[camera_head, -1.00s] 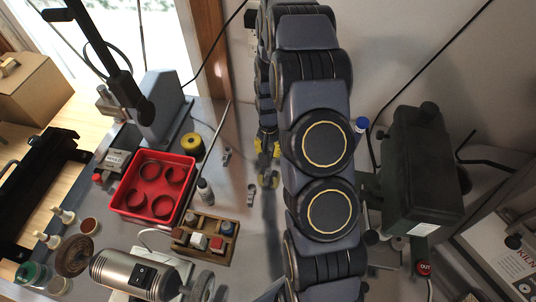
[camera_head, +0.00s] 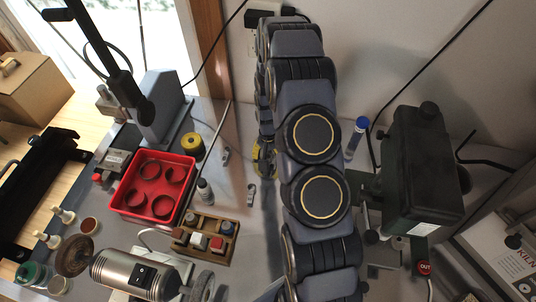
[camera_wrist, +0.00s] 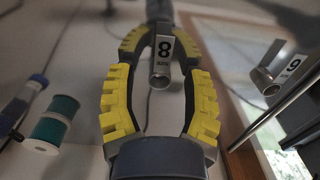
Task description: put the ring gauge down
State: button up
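The ring gauge marked 8 (camera_wrist: 162,62), a small metal ring with a flat tag, shows between and past my fingers in the wrist view. It appears to rest on the bench as the small grey piece (camera_head: 251,193) in the head view. My gripper (camera_wrist: 161,38) has yellow-stepped fingers standing apart, with no contact on the gauge visible. In the head view my gripper (camera_head: 262,160) is low over the bench, just beyond that piece and partly hidden by my arm. A second gauge marked 9 (camera_wrist: 270,78) lies to the right in the wrist view.
A red tray (camera_head: 148,211) with dark rings, a yellow spool (camera_head: 192,145), a small bottle (camera_head: 205,191) and a wooden block holder (camera_head: 225,250) stand left of my arm. A blue-capped marker (camera_head: 355,139) and a dark machine (camera_head: 417,170) are to the right. A green spool (camera_wrist: 51,123) shows in the wrist view.

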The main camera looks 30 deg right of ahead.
notch_tip(320, 180, up, 12)
jog(key=s+a+r+n, duration=0.3)
jog(key=s+a+r, duration=0.2)
jog(key=a+r, duration=0.3)
jog(key=s+a+r+n, duration=0.3)
jog(key=s+a+r, duration=0.1)
jog(key=s, duration=0.6)
jog(key=s+a+r+n+g, duration=0.1)
jog(key=s+a+r+n, duration=0.2)
jog(key=s+r, duration=0.3)
jog(key=s+a, duration=0.1)
jog(key=s, duration=0.3)
jog(key=shift+r+g, duration=0.3)
jog(key=o, duration=0.9)
jog(key=shift+w+d+r, duration=0.1)
jog(key=shift+w, duration=0.25)
jog(key=w+d+r+m+t, duration=0.1)
jog(key=w+d+m, duration=0.3)
jog(key=w, duration=0.5)
jog(key=w+d+r+m+t, duration=0.1)
jog(key=w+d+m, duration=0.3)
jog(key=w, duration=0.5)
jog(key=shift+m, duration=0.5)
jog(key=f, duration=0.3)
jog(key=a+f, duration=0.1)
jog(key=f, duration=0.6)
jog(key=shift+a, duration=0.25)
